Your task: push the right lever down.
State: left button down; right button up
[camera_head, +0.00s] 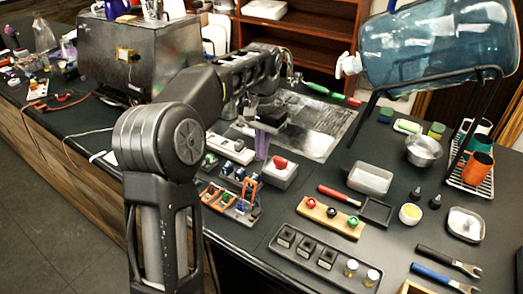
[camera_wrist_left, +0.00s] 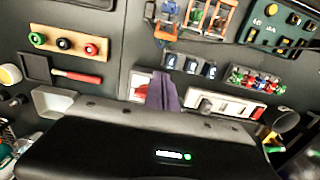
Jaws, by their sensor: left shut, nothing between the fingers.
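A small dark fixture with two orange lever frames sits near the table's front edge in the head view. The right lever (camera_head: 251,187) looks raised, and the left lever (camera_head: 212,194) looks lower. In the wrist view the right lever (camera_wrist_left: 167,18) is at the top middle and the left lever (camera_wrist_left: 217,17) is to its right. My left gripper (camera_head: 262,148) is shut and empty, pointing down behind the fixture and apart from it. Its purple-looking fingertips (camera_wrist_left: 163,92) are together beside the white box with a red button (camera_head: 280,163). My right gripper is in neither view.
A white switch strip (camera_head: 230,148) lies left of the gripper. A wooden board with coloured knobs (camera_head: 330,215) and a grey tray with dark square cups (camera_head: 325,258) lie to the right. A large blue water bottle (camera_head: 435,45) on a stand is at the back right.

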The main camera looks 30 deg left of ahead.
pick_arm(q)
jog(key=s+f+p, duration=0.1)
jog(key=s+f, duration=0.1)
jog(key=s+f+p, duration=0.1)
jog(key=f, duration=0.1)
jog(key=shift+s+f, duration=0.3)
jog(key=shift+s, duration=0.1)
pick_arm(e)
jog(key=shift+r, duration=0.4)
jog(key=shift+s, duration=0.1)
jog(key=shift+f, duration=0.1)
